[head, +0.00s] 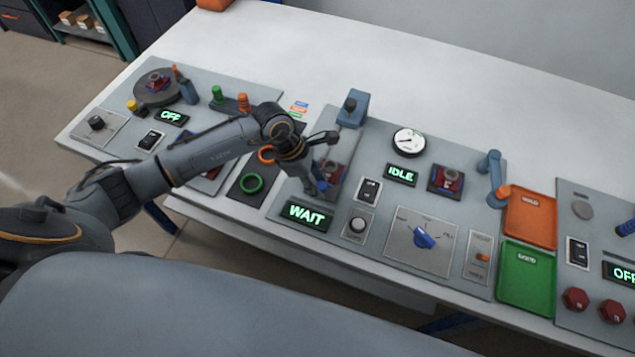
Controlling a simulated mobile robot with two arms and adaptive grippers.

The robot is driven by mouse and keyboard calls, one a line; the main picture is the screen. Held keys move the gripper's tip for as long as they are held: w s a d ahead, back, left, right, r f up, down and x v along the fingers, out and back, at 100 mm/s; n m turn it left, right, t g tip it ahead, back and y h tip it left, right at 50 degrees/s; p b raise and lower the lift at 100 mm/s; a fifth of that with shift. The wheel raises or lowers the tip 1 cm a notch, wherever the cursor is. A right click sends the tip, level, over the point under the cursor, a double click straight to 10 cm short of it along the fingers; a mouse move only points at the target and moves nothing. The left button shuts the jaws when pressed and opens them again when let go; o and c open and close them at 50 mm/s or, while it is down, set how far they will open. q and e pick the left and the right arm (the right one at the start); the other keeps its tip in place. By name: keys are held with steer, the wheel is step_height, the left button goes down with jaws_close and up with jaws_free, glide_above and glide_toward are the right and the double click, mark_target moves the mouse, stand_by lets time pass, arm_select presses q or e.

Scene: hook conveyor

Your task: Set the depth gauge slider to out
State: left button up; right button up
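A small plate with an orange slider (482,257) stands at the front right of the middle panel, left of the green tray. Its labels are too small to read, so I cannot tell whether it is the depth gauge. A round white dial gauge (409,142) stands at the back of the same panel. My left gripper (318,188) points down over the left part of this panel, beside a red and blue fixture (331,170) that it partly hides. It is well to the left of the orange slider. Its fingertips are too small to read. My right gripper is out of view.
A blue post unit (351,108) stands behind the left gripper. A WAIT display (307,214), a blue rotary knob (424,238) and a blue crank arm (491,178) rise from the panel. Orange (530,217) and green (526,277) trays lie right.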

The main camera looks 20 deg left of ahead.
arm_select(q)
steer(key=v, duration=1.1)
steer(key=shift+a+r, duration=0.2)
steer(key=shift+d, duration=0.1)
